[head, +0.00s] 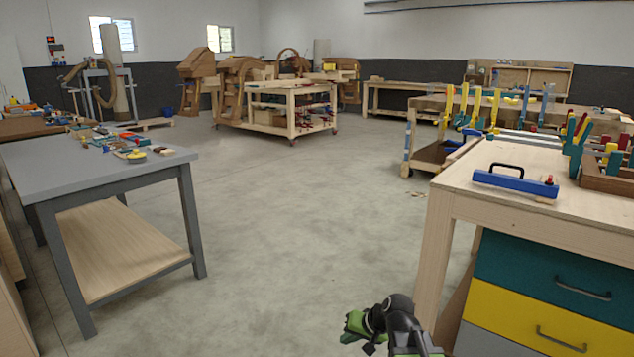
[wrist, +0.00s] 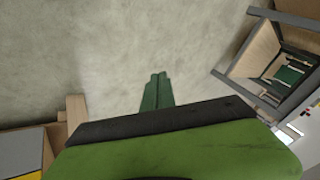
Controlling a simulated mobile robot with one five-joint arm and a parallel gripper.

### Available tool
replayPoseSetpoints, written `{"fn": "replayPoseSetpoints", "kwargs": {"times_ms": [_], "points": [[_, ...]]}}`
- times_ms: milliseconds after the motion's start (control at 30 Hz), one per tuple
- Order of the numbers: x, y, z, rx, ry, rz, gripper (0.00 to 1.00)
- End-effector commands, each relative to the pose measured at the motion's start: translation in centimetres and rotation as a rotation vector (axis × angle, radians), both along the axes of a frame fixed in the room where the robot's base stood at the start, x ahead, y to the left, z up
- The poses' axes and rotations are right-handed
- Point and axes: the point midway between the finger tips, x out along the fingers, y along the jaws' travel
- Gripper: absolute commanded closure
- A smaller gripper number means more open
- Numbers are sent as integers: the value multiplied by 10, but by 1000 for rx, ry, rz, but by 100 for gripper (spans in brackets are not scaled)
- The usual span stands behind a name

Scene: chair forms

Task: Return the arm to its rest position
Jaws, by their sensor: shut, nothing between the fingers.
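My gripper (head: 355,332) shows at the bottom of the head view, low over the concrete floor and left of the light wooden workbench's leg. In the wrist view my gripper (wrist: 158,88) has its green fingers together, with nothing between them. The fingers point out over bare floor. Part of my arm is cut off by the lower edge of the head view.
The wooden workbench (head: 520,200) with coloured drawers stands close on the right, a blue tool (head: 515,182) on top. A grey table (head: 80,170) stands left, also upper right in the wrist view (wrist: 235,85). The concrete floor (head: 290,190) between them is clear.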

Motion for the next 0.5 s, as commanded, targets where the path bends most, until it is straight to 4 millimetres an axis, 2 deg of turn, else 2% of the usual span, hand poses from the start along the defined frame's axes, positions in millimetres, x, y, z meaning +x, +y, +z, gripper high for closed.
{"fn": "replayPoseSetpoints", "kwargs": {"times_ms": [33,67,200,300,367,500], "points": [[-25,3,-13,-91,57,55,100],[-38,-4,-20,-149,96,77,100],[-86,-53,-40,-363,261,112,100],[-121,-84,-44,-488,406,126,100],[-121,-82,-12,-477,408,129,100],[-120,-81,30,-475,404,128,100]]}}
